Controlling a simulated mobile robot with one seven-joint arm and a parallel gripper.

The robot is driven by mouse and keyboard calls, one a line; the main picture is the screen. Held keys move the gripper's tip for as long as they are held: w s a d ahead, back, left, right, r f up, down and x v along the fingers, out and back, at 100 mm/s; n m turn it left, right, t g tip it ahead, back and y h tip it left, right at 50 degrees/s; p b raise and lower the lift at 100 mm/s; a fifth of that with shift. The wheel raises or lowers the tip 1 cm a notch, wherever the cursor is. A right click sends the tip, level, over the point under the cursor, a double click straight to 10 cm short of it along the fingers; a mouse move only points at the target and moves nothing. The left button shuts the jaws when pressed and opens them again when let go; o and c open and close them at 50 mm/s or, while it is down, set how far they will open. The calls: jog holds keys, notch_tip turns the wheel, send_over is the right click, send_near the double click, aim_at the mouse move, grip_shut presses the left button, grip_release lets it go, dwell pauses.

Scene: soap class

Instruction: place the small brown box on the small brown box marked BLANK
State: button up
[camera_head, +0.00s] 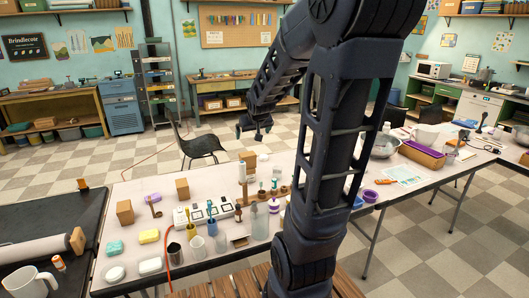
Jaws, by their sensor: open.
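Three small brown boxes stand on the long white table. One brown box (125,212) is at the left, a second brown box (182,189) is behind it to the right, and a third brown box (248,159) is near the far edge. No BLANK marking is readable on any of them, so I cannot tell which one bears it. My gripper (254,134) is open and appears empty. It hangs in the picture just above the third box, small and dark; its exact height and distance from that box are hard to judge.
My arm hides part of the table. A brown tray (423,154) and a metal bowl (385,146) are at the right. A black chair (200,146) stands behind the table.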

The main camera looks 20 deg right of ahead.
jog(key=s+a+r+g, duration=0.1)
jog(key=s+a+r, duration=0.1)
jog(key=s, duration=1)
jog(key=s+a+r+g+y, duration=0.1)
jog(key=s+a+g, duration=0.1)
jog(key=s, duration=1)
jog(key=shift+s+a+r+g, duration=0.2)
jog(key=shift+a+r+g, duration=0.15)
jog(key=shift+a, duration=0.45)
